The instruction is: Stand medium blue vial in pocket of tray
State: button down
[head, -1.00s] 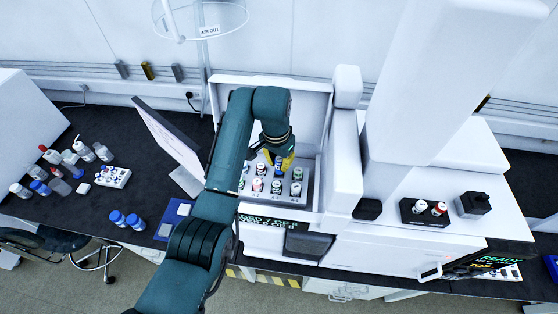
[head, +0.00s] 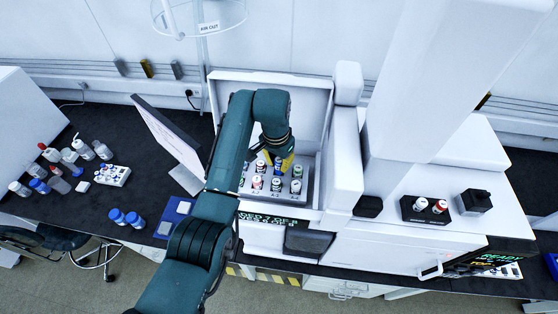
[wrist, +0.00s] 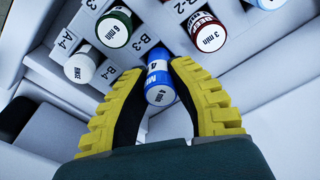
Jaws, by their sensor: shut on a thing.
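The tray also shows in the wrist view (wrist: 141,43), with pocket labels such as A-4, B-4, B-3 and B-2.
The instrument's white side wall (head: 343,160) rises close to the right of my gripper. A monitor (head: 170,139) stands to the left. Several bottles and a white rack (head: 114,176) stand on the dark bench at left. A small black holder (head: 425,213) with two vials is at right.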

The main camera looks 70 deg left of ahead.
jog(key=shift+f, duration=0.5)
jog(key=shift+f, duration=0.65)
jog(key=c, duration=0.5)
grip_release()
jog(key=shift+r, duration=0.1)
jog(key=shift+r+p, duration=0.35)
jog(key=shift+r, duration=3.05)
